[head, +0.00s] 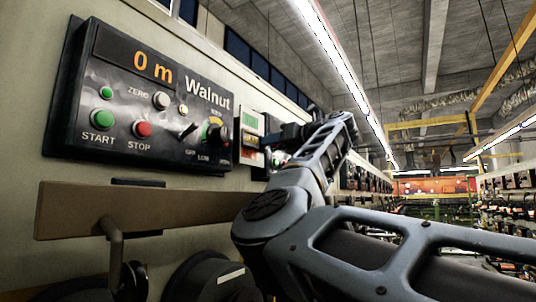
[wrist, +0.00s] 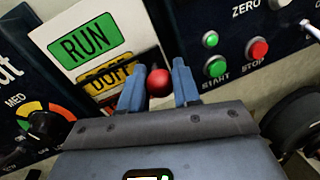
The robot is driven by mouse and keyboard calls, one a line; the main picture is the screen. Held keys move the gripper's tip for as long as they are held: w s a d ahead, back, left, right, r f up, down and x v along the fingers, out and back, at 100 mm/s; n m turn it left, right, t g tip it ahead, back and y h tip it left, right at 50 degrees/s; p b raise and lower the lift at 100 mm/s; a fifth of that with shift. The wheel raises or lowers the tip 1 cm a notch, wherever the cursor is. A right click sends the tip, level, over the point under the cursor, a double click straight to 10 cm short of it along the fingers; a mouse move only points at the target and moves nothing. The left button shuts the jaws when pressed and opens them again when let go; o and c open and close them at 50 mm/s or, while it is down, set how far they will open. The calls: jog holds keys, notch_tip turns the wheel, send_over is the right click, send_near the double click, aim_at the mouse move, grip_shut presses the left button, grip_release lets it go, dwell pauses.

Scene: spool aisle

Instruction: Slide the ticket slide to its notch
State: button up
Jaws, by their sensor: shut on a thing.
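The ticket board (wrist: 120,22) is a white plate with a green RUN label (wrist: 83,45), a yellow DOFF label (wrist: 103,76) and a partly hidden reddish strip below. The ticket slide's red ball knob (wrist: 159,83) sits beside the DOFF label at the board's right side. My gripper (wrist: 159,76) is shut on this knob, one blue finger on each side. The fingers hide part of the board, and the notch cannot be made out. In the head view the board (head: 250,122) shows as a small panel, partly covered by my gripper (head: 272,140).
A black control panel (head: 120,95) reading "0 m Walnut" has START (head: 102,120) and STOP (head: 143,129) buttons, close to the board. A brown bar (head: 130,212) juts out below. The aisle is open at right.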

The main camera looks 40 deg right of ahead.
aim_at(263, 126)
jog(key=shift+r, duration=2.95)
jog(key=o, duration=1.1)
jog(key=shift+s, duration=0.1)
jog(key=s, duration=0.2)
jog(key=s+b, duration=0.1)
jog(key=s, duration=0.2)
jog(key=s+d+b, duration=0.1)
jog(key=s, duration=0.1)
jog(key=shift+s+d, duration=0.1)
jog(key=shift+s, duration=0.2)
